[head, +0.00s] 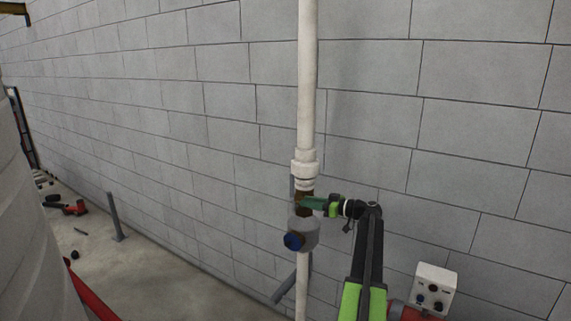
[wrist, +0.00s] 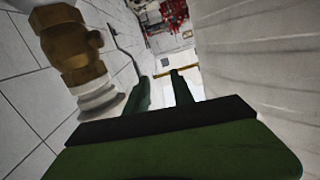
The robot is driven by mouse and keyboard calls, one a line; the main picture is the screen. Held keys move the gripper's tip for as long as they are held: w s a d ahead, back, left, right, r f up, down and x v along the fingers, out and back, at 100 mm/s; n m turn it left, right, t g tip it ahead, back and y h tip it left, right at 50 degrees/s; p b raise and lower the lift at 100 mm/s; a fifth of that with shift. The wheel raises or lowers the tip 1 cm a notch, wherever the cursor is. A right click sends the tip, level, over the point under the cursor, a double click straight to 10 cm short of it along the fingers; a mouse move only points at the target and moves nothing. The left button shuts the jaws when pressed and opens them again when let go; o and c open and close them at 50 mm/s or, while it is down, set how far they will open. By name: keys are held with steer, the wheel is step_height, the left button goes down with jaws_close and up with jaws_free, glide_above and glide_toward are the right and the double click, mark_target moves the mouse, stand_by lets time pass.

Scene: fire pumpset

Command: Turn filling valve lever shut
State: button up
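The filling valve's brass body (head: 303,198) sits on the white vertical pipe against the block wall in the head view. In the wrist view the brass body (wrist: 75,45) is large at the upper left. A thin grey strip (wrist: 123,48) beside it may be the lever, but I cannot tell for sure. My gripper (head: 312,203) is level with the brass body and close to it, partly covering it. In the wrist view my gripper (wrist: 163,88) has its two green fingers apart, with only background visible between them. Contact with the valve cannot be told.
A grey round fitting with a blue face (head: 294,241) sits just below the valve. The white pipe (head: 307,80) runs upward. A pale ribbed tank (head: 25,240) stands at the left. A control box (head: 435,288) is at the lower right. Tools (head: 70,208) lie on the floor.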

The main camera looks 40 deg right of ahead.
mark_target(293, 193)
steer(key=s+d+r+t+h, duration=0.1)
steer(key=s+d+r, duration=0.2)
steer(key=d+r, duration=0.15)
steer(key=x, duration=1.7)
steer(key=shift+w+d+f, duration=0.15)
steer(key=shift+w+f, duration=0.1)
steer(key=shift+f, duration=0.05)
jaws_close()
stand_by(0.3)
